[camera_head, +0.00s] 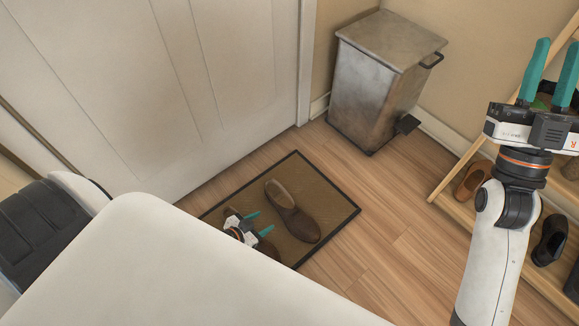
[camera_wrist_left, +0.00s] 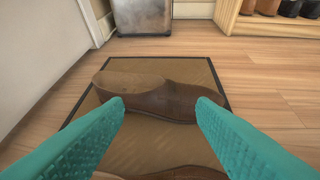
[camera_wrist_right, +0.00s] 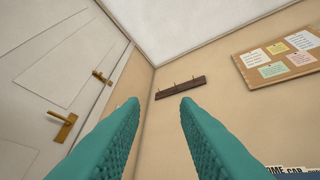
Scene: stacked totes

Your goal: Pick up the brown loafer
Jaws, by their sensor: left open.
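A brown loafer (camera_head: 292,211) lies on a tan doormat with a dark border (camera_head: 340,205). A second brown shoe (camera_head: 268,248) lies beside it on the mat, partly hidden by my left gripper (camera_head: 263,222). In the left wrist view the nearer-to-bin loafer (camera_wrist_left: 150,97) lies crosswise just beyond my open left fingertips (camera_wrist_left: 163,104), and the second shoe (camera_wrist_left: 175,173) shows at the bottom edge. The left gripper is empty and apart from the loafer as far as I can tell. My right gripper (camera_head: 560,45) is raised at the right, open and empty.
A metal pedal bin (camera_head: 375,85) stands behind the mat by the wall. A white door (camera_head: 215,75) is at the left. A wooden shoe rack (camera_head: 450,190) with several shoes stands at the right. Wood floor between mat and rack is clear.

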